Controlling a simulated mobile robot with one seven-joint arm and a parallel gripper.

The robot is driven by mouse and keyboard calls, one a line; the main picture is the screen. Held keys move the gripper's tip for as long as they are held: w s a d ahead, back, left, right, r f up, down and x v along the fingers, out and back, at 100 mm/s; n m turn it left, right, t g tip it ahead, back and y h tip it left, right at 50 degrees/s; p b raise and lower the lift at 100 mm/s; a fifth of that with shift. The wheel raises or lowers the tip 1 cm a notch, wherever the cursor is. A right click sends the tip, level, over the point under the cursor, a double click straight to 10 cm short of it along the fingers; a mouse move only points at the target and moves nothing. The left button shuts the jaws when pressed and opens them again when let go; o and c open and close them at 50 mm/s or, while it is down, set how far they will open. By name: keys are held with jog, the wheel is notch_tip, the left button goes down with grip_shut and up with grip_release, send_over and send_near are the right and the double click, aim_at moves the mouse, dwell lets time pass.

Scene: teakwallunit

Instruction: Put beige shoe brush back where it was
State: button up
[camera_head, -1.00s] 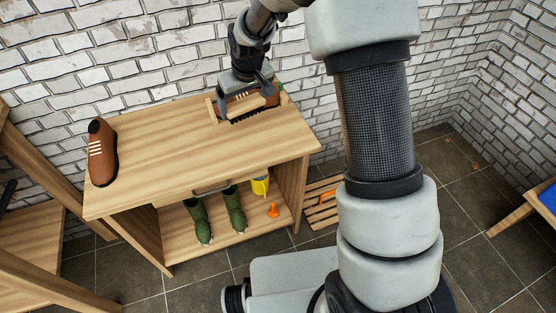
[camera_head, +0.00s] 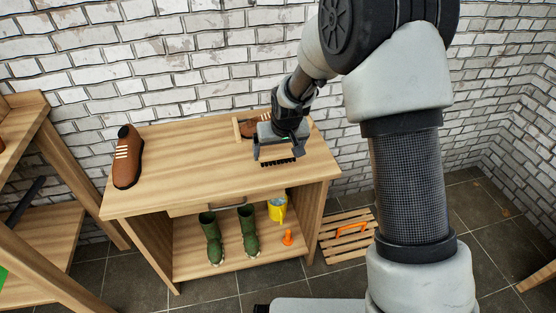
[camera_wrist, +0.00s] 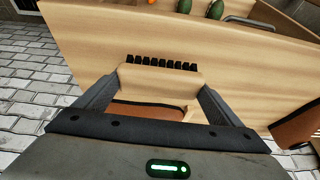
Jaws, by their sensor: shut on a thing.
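In the head view the bristles (camera_head: 279,163) show below the gripper, while the fingers mostly hide the body. I cannot tell whether the bristles touch the bench top. A brown shoe (camera_head: 249,128) lies just behind the gripper, partly hidden, beside a small upright wooden piece (camera_head: 236,129).
Another brown shoe (camera_head: 127,158) stands at the bench's left end. The middle of the top is clear. Green boots (camera_head: 248,230), a yellow container (camera_head: 277,207) and an orange object (camera_head: 288,237) are on the lower shelf. A brick wall (camera_head: 215,50) stands close behind.

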aim_at(278, 158)
jog(key=shift+f, duration=1.45)
jog(key=shift+f+b, duration=0.15)
jog(key=shift+b, duration=0.2)
jog(key=o, duration=0.7)
jog(key=shift+o, duration=0.2)
jog(key=shift+s+r, duration=0.1)
jog(key=shift+r, duration=0.45)
jog(key=d+f+p+v, duration=0.1)
jog(key=d+p+v, duration=0.25)
jog(key=v, duration=1.75)
jog(key=s+d+r+m, duration=0.1)
jog(key=s+d+r, duration=0.2)
jog(key=s, duration=0.4)
jog(key=s+d+r+m+h, duration=0.1)
jog(key=s+d+r, duration=0.2)
jog(key=s, duration=0.5)
jog(key=s+d+r+m+t, duration=0.1)
jog(key=s+d+r, duration=0.2)
jog(key=s+d, duration=0.2)
jog(key=s, duration=0.3)
jog(key=shift+s+r+b, duration=0.15)
jog(key=shift+r+b, duration=0.2)
